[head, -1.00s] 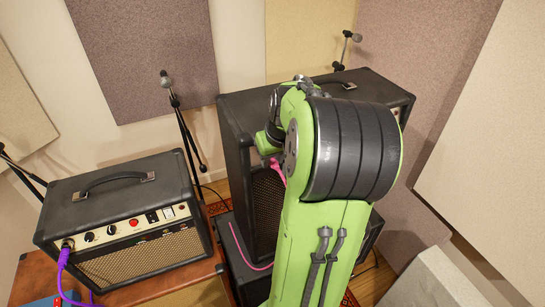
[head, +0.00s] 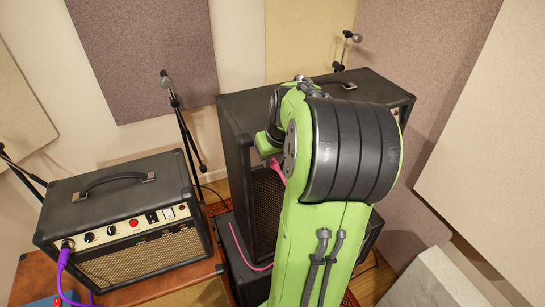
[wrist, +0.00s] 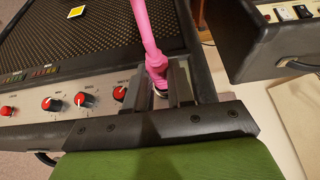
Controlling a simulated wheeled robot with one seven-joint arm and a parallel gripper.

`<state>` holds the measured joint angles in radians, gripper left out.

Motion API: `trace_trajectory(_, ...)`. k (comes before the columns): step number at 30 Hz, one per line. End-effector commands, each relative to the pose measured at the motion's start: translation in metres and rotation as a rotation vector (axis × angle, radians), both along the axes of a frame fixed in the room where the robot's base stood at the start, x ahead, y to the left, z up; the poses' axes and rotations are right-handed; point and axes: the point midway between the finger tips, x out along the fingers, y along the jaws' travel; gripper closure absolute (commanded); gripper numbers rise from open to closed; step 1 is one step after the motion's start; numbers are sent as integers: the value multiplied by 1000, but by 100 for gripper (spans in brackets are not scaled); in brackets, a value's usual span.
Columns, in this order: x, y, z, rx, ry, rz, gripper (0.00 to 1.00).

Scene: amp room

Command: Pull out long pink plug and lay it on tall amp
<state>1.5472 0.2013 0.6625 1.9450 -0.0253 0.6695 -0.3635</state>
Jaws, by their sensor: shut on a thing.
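The long pink plug (wrist: 157,66) sits between the two fingers of my gripper (wrist: 161,82) in the wrist view, and the fingers are shut on it. Its end is at the right end of the knob panel (wrist: 70,107) of the tall amp. A bit of metal shows there; I cannot tell how far it sits in the socket. In the head view the tall black amp (head: 234,140) stands behind my green arm, which hides my gripper and much of the front. A piece of pink cable (head: 242,251) shows to the left of my arm.
A smaller amp (head: 125,220) with a purple plug (head: 65,254) stands on a brown cabinet at the left. Microphone stands (head: 182,125) are behind. The tall amp's top (head: 300,93) has a handle (head: 335,83), with bare room to its left.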

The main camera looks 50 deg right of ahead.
Motion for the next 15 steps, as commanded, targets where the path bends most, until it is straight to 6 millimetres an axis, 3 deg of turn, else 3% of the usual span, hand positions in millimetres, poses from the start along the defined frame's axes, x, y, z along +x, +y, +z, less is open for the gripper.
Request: trace_trajectory(15,-26,14,5,-1,2,-3,100)
